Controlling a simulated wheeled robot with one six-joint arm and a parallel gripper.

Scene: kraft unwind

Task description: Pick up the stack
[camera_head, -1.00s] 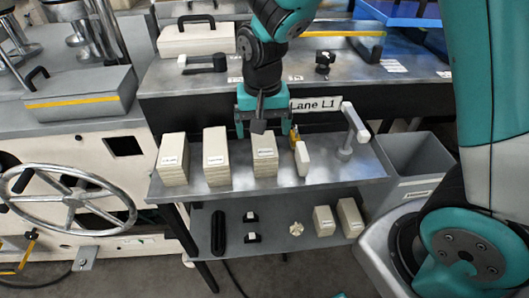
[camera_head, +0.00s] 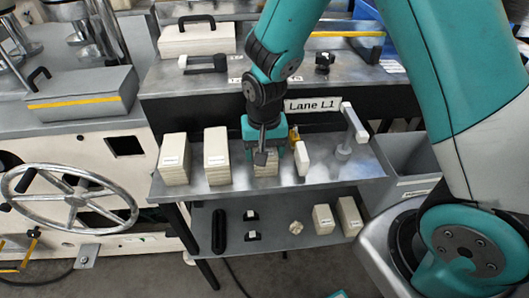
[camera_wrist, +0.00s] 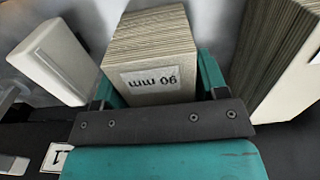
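The stack below my gripper (camera_head: 265,158) is a block of thin cream sheets (camera_head: 266,170) on the metal shelf top. In the wrist view this stack (camera_wrist: 150,45) carries a white label that reads "90 mm" upside down. My teal gripper (camera_wrist: 158,92) has one finger on each side of the stack, close to its sides. I cannot tell whether the fingers press on it. Two taller cream stacks, a middle one (camera_head: 217,160) and a left one (camera_head: 174,162), stand to its left.
A white block (camera_head: 301,158) and a yellow item (camera_head: 294,135) stand close right of my gripper. A post with a white arm (camera_head: 347,135) is further right, beside a grey bin (camera_head: 408,165). A lower shelf (camera_head: 275,240) holds smaller items.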

